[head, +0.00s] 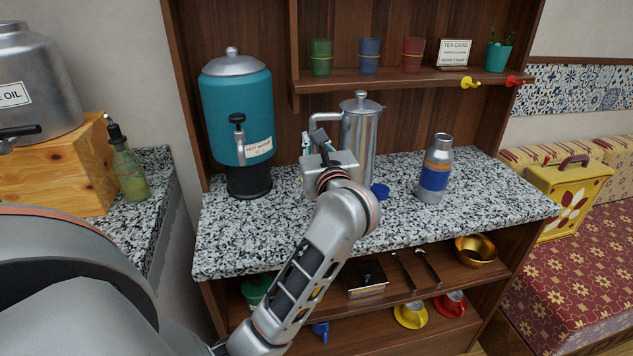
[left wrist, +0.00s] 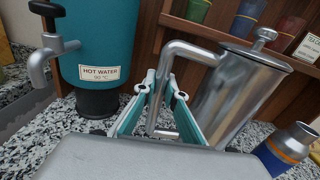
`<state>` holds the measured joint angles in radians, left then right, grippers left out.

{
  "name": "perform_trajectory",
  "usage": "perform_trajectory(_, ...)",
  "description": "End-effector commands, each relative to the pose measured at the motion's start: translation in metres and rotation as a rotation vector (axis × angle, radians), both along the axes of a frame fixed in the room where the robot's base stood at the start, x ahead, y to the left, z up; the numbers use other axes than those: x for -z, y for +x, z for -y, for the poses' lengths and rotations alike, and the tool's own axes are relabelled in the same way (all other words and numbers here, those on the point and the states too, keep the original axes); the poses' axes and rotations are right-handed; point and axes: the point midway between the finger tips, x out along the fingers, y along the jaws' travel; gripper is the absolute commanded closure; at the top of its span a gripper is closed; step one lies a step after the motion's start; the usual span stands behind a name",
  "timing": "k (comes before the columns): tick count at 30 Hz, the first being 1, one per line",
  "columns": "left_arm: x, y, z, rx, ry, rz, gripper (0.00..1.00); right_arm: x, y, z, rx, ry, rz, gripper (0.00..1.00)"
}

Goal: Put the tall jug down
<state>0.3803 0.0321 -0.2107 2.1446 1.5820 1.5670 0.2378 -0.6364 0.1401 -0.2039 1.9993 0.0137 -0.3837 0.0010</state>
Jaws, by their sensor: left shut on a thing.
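The tall jug (head: 360,138) is steel with a knobbed lid and a side handle. It is upright over the speckled counter (head: 290,225), right of the teal urn. My left gripper (head: 318,143) is shut on the jug's handle, which faces left. In the left wrist view the gripper's teal fingers (left wrist: 158,108) are on both sides of the handle's vertical bar, and the jug body (left wrist: 238,95) is to their right. My arm hides part of the jug's lower side in the head view, so I cannot tell whether its base touches the counter. My right gripper is not in view.
The hot water urn (head: 237,110) stands left of the jug. A shelf with cups (head: 412,57) is above. The counter's front strip is clear.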

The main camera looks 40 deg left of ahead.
Motion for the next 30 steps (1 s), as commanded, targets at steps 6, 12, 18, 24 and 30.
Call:
perform_trajectory(6,0.031,-0.001,-0.001,-0.001,0.002,0.003,1.0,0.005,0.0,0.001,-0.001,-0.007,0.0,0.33)
perform_trajectory(12,0.045,0.0,0.0,0.0,0.002,0.003,1.0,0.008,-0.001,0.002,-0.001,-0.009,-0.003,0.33)
perform_trajectory(18,0.079,0.0,-0.001,-0.001,0.004,0.0,1.0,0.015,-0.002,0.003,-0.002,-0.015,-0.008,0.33)
perform_trajectory(24,0.092,-0.001,0.0,0.0,0.002,0.004,1.0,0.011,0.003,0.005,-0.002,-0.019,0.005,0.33)
perform_trajectory(30,0.091,0.0,0.0,0.0,0.001,0.006,1.0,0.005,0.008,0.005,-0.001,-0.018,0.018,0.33)
